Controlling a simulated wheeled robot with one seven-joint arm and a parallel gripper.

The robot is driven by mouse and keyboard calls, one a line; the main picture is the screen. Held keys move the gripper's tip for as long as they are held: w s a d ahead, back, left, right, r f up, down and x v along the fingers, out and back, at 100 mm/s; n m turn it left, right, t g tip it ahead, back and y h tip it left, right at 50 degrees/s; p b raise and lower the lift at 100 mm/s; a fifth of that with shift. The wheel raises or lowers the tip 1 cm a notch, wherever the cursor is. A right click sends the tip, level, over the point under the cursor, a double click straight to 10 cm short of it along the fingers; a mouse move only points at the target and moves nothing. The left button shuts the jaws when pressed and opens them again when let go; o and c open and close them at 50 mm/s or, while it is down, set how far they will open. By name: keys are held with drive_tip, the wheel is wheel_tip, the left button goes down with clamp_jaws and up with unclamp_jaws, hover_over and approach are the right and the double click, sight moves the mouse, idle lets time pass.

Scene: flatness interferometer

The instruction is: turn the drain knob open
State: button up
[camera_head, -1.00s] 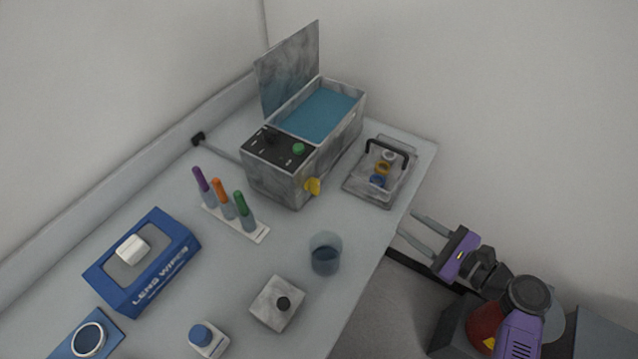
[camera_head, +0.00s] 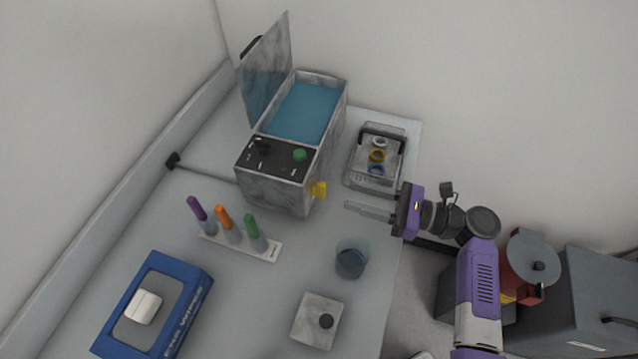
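The drain knob (camera_head: 319,190) is yellow and sits low on the right front corner of a grey marbled bath (camera_head: 274,192). The bath has its lid (camera_head: 266,75) raised and blue liquid (camera_head: 303,112) inside. My gripper (camera_head: 347,207) points left over the table's right part, just right of the knob and apart from it. Its fingers show nearly one over the other, so I cannot tell how wide they are apart. Nothing shows between them.
A basket tray (camera_head: 352,178) with coloured rings stands behind my gripper. A glass beaker (camera_head: 351,260) stands in front of it. A rack (camera_head: 268,250) of coloured-capped tubes, a grey block (camera_head: 314,322) and a blue wipes box (camera_head: 182,300) lie nearer.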

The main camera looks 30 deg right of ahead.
sight(319, 190)
drive_tip(key=p+x, duration=0.1)
drive_tip(key=x, duration=0.6)
clamp_jaws()
